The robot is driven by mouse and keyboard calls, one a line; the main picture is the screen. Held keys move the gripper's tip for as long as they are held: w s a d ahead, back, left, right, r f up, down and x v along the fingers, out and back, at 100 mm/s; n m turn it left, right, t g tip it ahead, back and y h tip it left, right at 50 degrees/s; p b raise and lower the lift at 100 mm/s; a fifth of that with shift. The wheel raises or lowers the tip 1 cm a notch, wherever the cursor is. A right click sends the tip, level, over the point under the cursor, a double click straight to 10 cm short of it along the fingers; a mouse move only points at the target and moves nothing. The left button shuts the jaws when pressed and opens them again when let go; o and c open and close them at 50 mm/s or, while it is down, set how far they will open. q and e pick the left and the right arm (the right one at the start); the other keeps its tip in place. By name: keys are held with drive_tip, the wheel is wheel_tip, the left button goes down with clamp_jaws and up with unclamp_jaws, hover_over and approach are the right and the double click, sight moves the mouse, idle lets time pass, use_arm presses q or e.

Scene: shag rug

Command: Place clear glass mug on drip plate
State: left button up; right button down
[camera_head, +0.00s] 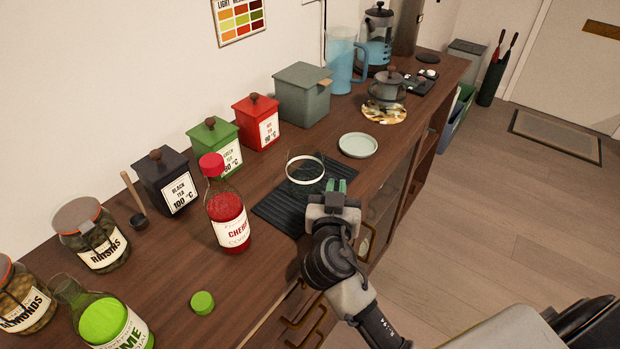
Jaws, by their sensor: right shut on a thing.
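The clear glass mug (305,174) is a see-through cup with a bright rim, seen above the far part of a dark ribbed mat (277,213). I cannot tell whether its base touches the mat. My right gripper (336,185) is at the mug's right side, shut on it; the grip point is partly hidden by the fingers. A pale round plate (358,145) lies empty on the wood just beyond the mug. I cannot tell from looks whether the mat or this plate is the drip plate. My left gripper is not in view.
On the wooden cabinet top (180,265), a red-capped cherry bottle (228,220) stands left of the mat. Tea boxes, including a red one (257,125), line the wall. A blue pitcher (341,65) and a teapot (387,88) stand farther back.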

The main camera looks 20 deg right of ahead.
drive_tip(key=shift+r, duration=0.45)
drive_tip(key=r, duration=0.3)
drive_tip(key=shift+s+d+r, duration=0.15)
drive_tip(key=shift+s+r, duration=0.05)
drive_tip(key=shift+r, duration=0.2)
drive_tip(key=s+d+r+p, duration=0.4)
drive_tip(key=s+d+r, duration=0.2)
drive_tip(key=s, duration=0.3)
drive_tip(key=shift+s+r+p, duration=0.2)
drive_tip(key=shift+r+p, duration=0.05)
drive_tip(key=shift+p, duration=0.15)
